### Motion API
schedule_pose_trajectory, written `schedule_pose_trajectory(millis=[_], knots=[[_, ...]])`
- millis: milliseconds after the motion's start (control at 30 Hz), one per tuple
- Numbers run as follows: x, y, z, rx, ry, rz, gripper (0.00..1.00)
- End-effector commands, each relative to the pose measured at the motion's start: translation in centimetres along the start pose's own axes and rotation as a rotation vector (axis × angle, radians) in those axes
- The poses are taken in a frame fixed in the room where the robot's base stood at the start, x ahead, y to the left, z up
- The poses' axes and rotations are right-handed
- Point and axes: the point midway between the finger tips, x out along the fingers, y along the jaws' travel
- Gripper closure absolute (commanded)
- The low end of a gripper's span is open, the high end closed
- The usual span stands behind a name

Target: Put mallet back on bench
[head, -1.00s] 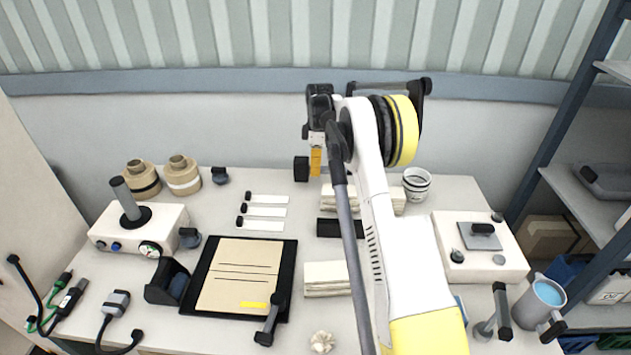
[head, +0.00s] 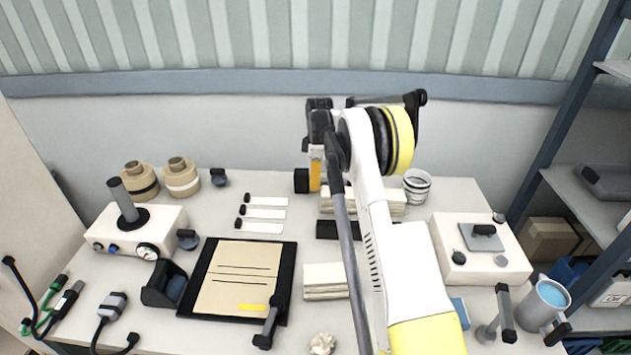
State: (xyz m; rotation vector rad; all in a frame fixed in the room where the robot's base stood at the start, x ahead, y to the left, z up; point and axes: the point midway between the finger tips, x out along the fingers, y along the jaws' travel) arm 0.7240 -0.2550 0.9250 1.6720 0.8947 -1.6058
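The mallet has a black block head (head: 301,181) and a yellow-orange handle (head: 315,175). In the head view it hangs upright, head down, below my gripper (head: 317,143). My gripper is shut on the upper handle; its fingers are small and partly hidden by my own arm. The mallet head shows against the back part of the white bench (head: 262,182), near its rear edge. I cannot tell whether the head touches the bench top. The right side of the head is hidden behind the handle and arm.
White-bladed tools (head: 264,214) and a clipboard (head: 240,275) lie left and in front. Bare bench lies just left of the mallet. A wall stands behind.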

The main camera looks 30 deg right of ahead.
Motion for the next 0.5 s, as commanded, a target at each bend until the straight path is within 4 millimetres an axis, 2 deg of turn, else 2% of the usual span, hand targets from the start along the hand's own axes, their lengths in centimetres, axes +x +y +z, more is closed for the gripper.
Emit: schedule_pose_trajectory(millis=[167,500], knots=[[-1.3,0.0,0.0,0.0,0.0,0.0,0.66],[-8.8,0.0,0.0,0.0,0.0,0.0,0.66]])
